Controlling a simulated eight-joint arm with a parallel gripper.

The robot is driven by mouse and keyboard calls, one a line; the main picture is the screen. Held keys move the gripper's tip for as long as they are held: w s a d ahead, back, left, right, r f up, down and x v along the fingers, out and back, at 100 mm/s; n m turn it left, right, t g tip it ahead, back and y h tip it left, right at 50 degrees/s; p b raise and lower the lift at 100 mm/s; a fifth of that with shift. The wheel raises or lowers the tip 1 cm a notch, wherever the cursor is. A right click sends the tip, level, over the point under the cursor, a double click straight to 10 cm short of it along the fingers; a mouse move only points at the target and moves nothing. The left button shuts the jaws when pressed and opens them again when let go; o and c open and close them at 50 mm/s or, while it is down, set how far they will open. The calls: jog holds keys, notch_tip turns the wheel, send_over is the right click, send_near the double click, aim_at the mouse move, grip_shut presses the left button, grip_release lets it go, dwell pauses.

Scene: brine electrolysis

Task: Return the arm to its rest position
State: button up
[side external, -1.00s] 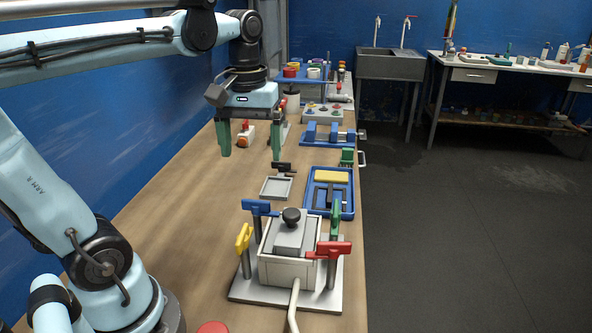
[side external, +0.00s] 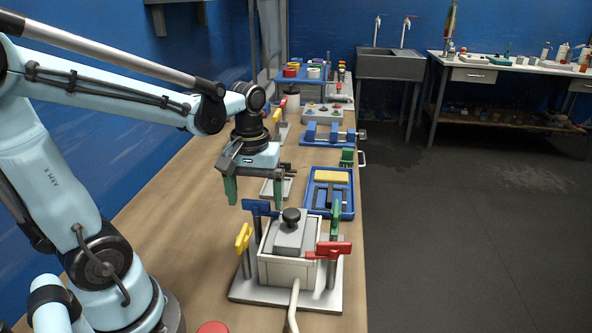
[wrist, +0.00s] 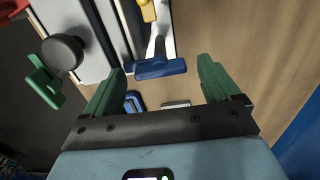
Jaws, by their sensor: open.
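My gripper (side external: 254,190) is open and empty in the side external view. Its two green fingers point down above the bench, behind the grey box with coloured clamps. In the wrist view my gripper (wrist: 160,85) shows both green fingers spread, with a blue clamp handle (wrist: 161,68) seen between and beyond them. The wooden bench (side external: 170,225) lies below. I cannot tell the exact height of the fingers over it.
The lidded grey box (side external: 287,265) has blue, yellow, green and red clamp handles around it. Behind it are a blue tray (side external: 312,211) with a yellow block and a small grey tray (side external: 288,190), partly hidden by my gripper. The bench's left side is clear.

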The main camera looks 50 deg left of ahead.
jog(key=shift+f, duration=0.3)
jog(key=shift+r, duration=0.1)
notch_tip(320, 180, up, 12)
notch_tip(320, 180, down, 12)
jog(key=shift+f, duration=0.1)
jog(key=shift+n, duration=0.4)
jog(key=shift+r, duration=0.2)
notch_tip(320, 180, up, 17)
jog(key=m, duration=0.4)
jog(key=shift+f, duration=0.15)
dwell(1.2)
